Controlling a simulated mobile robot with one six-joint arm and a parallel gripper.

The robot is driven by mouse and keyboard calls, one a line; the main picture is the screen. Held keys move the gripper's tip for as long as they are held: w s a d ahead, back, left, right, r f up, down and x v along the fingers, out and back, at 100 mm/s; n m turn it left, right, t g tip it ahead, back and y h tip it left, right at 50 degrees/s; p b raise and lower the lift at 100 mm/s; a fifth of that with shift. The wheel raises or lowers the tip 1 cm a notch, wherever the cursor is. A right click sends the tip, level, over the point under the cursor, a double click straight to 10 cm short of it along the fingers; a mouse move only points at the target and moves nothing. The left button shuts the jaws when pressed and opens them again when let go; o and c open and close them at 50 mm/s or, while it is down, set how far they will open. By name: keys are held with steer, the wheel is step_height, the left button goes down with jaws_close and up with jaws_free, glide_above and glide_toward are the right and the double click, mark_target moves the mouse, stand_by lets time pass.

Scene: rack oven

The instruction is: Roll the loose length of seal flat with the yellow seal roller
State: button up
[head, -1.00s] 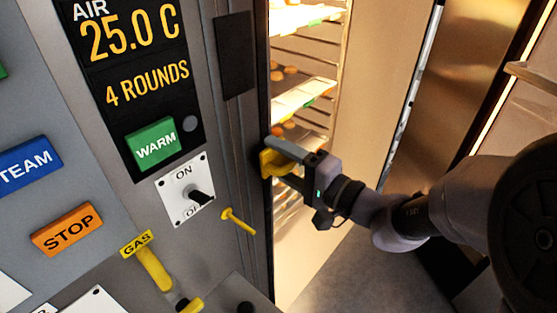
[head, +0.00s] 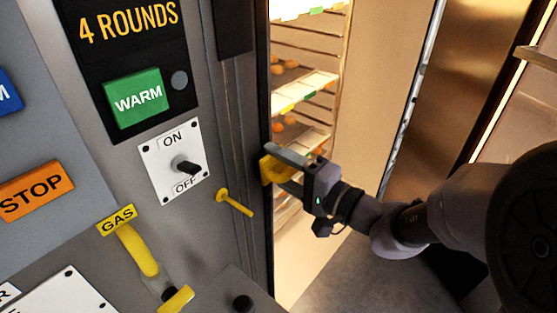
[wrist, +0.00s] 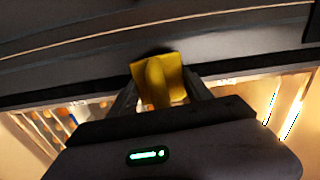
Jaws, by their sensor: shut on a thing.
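My gripper (head: 283,166) is shut on the yellow seal roller (head: 272,171) at the edge of the oven's door opening. In the wrist view the yellow roller (wrist: 158,80) sits between the fingers. Its far end meets or comes very close to the dark seal strip (wrist: 130,58) that runs along the frame; I cannot tell whether they touch. In the head view the dark seal edge (head: 262,110) runs down the left side of the opening. I cannot make out which length of seal is loose.
The grey control panel left of the opening has a green WARM button (head: 137,98), an ON/OFF switch (head: 186,166), a yellow peg (head: 235,202) and a yellow GAS lever (head: 140,250). Inside the lit oven are racks with trays (head: 305,90). The floor (head: 345,265) below the arm is clear.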

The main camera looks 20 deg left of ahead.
mark_target(266, 192)
steer(key=shift+w+a+f, duration=0.1)
steer(key=shift+a+f, duration=0.05)
steer(key=shift+f, duration=4.8)
steer(key=shift+v, duration=2.95)
steer(key=v, duration=0.3)
